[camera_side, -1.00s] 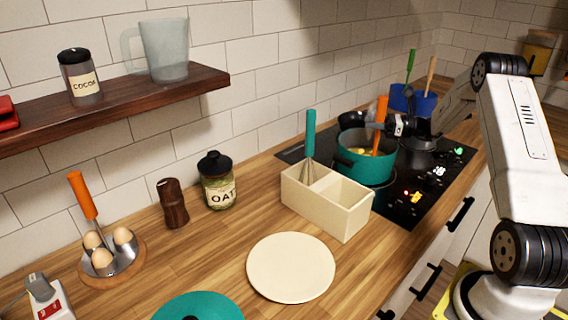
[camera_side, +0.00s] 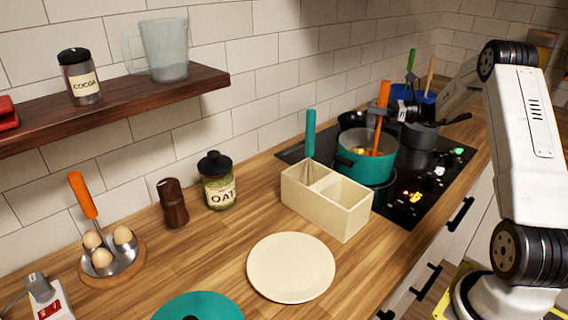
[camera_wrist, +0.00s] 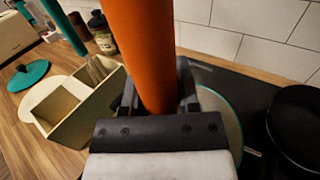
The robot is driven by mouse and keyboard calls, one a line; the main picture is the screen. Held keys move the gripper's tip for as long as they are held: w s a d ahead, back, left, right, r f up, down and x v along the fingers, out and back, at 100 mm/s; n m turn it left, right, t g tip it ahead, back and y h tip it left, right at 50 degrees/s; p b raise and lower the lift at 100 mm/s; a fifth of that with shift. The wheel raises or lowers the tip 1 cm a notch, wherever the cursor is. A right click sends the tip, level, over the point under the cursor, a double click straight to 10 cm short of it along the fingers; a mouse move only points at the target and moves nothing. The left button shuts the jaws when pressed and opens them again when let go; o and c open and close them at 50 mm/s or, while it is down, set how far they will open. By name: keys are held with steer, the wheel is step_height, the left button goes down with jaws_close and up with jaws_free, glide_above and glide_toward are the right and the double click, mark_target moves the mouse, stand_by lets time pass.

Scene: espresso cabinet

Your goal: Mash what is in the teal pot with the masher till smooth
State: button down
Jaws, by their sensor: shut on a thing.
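The teal pot (camera_side: 366,171) stands on the black hob, with yellowish pieces (camera_side: 358,150) visible inside. My gripper (camera_side: 381,110) is above the pot, shut on the orange handle of the masher (camera_side: 384,92). The masher is near upright, with its lower part inside the pot and its head hidden. In the wrist view the orange handle (camera_wrist: 140,45) passes between the jaws of my gripper (camera_wrist: 158,100). Part of the pot's rim (camera_wrist: 238,125) shows to the right of the handle.
A cream divided box (camera_side: 325,200) holding a teal-handled whisk (camera_side: 310,135) stands close in front of the pot. A dark saucepan (camera_side: 422,135) and a black pan (camera_wrist: 300,125) are beside it on the hob. A blue utensil holder (camera_side: 428,105) stands behind.

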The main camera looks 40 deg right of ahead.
steer(key=shift+w+d, duration=0.3)
steer(key=shift+w, duration=0.45)
steer(key=shift+w+d, duration=0.3)
steer(key=shift+w, duration=0.5)
steer(key=shift+w+d, duration=0.3)
steer(key=shift+w, duration=0.45)
steer(key=shift+f, duration=0.2)
step_height(320, 180, down, 4)
steer(key=shift+r, duration=2.25)
steer(key=shift+s+a, duration=0.1)
